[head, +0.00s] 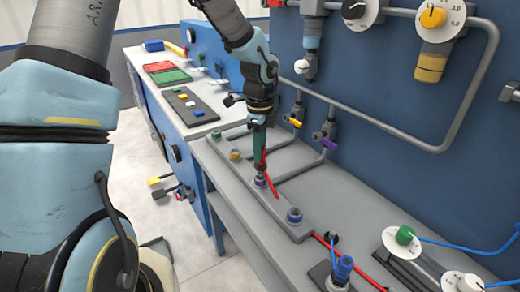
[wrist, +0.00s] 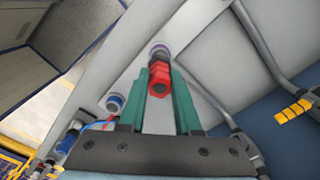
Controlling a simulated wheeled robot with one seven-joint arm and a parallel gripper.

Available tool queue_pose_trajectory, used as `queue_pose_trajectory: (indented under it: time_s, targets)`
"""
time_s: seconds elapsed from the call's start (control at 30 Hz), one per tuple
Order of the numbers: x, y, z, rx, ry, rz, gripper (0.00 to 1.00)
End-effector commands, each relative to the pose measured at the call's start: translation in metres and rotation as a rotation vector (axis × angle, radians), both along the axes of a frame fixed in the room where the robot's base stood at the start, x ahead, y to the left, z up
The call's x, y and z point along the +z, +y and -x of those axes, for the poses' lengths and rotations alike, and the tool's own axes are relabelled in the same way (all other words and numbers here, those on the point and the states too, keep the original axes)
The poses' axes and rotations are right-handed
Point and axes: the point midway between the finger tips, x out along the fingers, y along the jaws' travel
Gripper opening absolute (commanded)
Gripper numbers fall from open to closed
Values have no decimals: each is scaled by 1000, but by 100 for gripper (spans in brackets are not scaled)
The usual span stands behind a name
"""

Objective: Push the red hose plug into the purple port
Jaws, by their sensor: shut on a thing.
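The red hose plug (wrist: 159,82) is between the green fingers of my gripper (wrist: 158,76) in the wrist view, with its tip pointing at the purple port (wrist: 158,49). The tip overlaps the near edge of the port in that view; I cannot tell how deep it sits. In the head view my gripper (head: 259,160) points straight down over the purple port (head: 261,182), its fingertips just above it.
Along the same grey rail are a green port (head: 216,134), a yellow port (head: 235,155) and a blue port (head: 294,216). A blue plug (head: 343,268) stands at the front right. Grey pipes with a yellow valve (head: 294,122) and a purple valve (head: 329,144) run behind.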

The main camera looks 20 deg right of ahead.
Motion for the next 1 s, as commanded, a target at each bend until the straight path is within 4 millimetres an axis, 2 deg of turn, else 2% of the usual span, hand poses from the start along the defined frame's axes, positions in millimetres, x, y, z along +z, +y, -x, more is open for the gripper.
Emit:
queue_pose_trajectory:
  time_s: [1.0]
  targets:
    - [-13, 0, 0, 0, 0, 0, 0]
